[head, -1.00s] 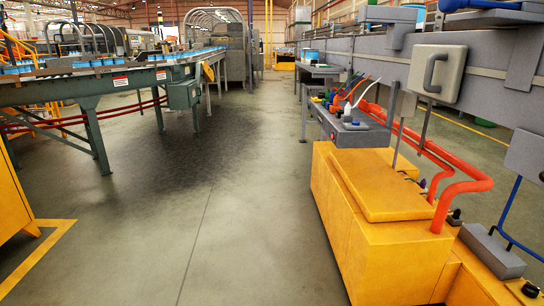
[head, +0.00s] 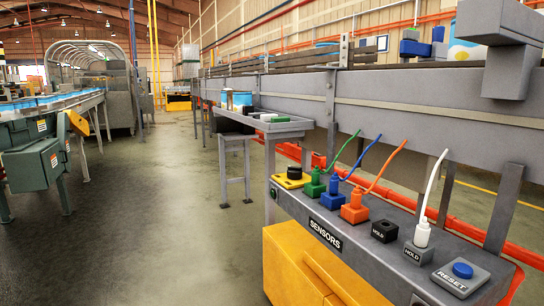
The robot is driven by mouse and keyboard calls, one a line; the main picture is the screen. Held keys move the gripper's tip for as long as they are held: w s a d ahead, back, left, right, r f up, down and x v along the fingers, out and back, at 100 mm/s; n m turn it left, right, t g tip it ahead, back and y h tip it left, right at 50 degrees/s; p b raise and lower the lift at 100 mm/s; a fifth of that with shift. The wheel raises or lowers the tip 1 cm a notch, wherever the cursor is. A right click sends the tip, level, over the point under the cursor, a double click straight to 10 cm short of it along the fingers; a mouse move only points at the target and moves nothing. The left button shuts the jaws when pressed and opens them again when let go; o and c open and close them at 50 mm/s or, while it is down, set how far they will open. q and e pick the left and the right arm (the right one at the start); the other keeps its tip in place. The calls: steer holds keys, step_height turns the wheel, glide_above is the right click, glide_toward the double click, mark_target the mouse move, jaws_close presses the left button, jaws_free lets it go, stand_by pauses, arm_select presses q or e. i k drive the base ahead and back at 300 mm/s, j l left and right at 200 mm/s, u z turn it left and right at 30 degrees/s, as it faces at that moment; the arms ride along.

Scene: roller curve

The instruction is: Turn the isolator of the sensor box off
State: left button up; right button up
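The grey sensor box (head: 375,232), labelled SENSORS on its front, is at the lower right of the head view. At its far end sits a yellow base with a round black knob (head: 294,173), which looks like the isolator; its position marking is too small to read. Neither gripper is in view.
A yellow cabinet (head: 300,270) stands below the box. The conveyor side rail (head: 390,95) runs behind it. A grey side table (head: 262,125) with small items stands beyond. Open floor (head: 165,220) lies left of the box. Another conveyor (head: 45,115) is at far left.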

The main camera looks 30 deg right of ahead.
mark_target(294, 172)
steer(key=i+z, duration=0.3)
steer(key=i, duration=0.25)
steer(key=i+j+z, duration=0.25)
steer(key=i, duration=0.25)
steer(key=i+j+z, duration=0.3)
steer(key=i, duration=0.25)
